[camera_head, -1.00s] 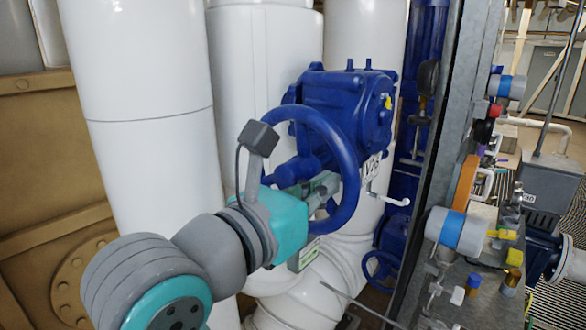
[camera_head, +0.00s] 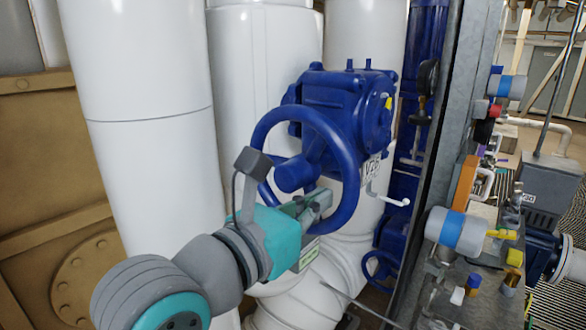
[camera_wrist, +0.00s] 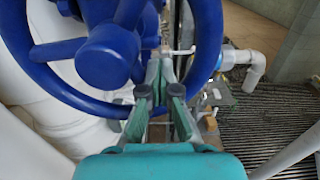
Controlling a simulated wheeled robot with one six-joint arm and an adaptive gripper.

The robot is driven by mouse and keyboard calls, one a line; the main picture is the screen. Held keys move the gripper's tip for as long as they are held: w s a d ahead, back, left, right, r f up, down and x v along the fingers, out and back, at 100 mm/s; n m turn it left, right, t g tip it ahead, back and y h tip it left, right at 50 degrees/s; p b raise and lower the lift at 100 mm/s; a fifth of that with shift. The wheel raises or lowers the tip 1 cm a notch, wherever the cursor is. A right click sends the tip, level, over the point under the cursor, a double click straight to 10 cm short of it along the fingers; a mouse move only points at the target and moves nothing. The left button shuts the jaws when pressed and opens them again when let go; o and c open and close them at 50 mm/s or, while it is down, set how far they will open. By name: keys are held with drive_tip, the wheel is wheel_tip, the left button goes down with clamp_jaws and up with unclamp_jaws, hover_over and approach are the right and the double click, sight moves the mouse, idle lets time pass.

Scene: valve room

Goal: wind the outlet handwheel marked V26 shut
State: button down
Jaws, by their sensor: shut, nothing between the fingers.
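The blue V26 handwheel (camera_head: 268,125) stands on its valve in the middle of the head view, with a white V26 tag (camera_head: 372,167) just right of its rim. The wheel also fills the upper left of the wrist view (camera_wrist: 62,88), with its hub (camera_wrist: 108,55) facing me. My gripper (camera_head: 325,200) is shut and empty at the lower right of the rim. In the wrist view my gripper's fingers (camera_wrist: 160,72) overlap the lower-right rim; I cannot tell whether they touch it.
A blue gearbox (camera_head: 345,100) sits behind the wheel. Large white pipes (camera_head: 145,120) stand behind and left. A grey metal frame (camera_head: 440,140) with gauges and fittings is close on the right. A smaller blue wheel (camera_head: 378,268) is lower down. A white lever (camera_head: 390,198) sticks out beneath the tag.

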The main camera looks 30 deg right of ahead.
drive_tip(key=shift+w+f, duration=0.15)
drive_tip(key=shift+f, duration=0.2)
drive_tip(key=shift+w+a+f, duration=0.25)
drive_tip(key=shift+w+f, duration=0.3)
drive_tip(key=shift+w, duration=0.25)
drive_tip(key=shift+w+a+f, duration=0.25)
drive_tip(key=shift+w+f, duration=0.05)
drive_tip(key=shift+w, duration=0.35)
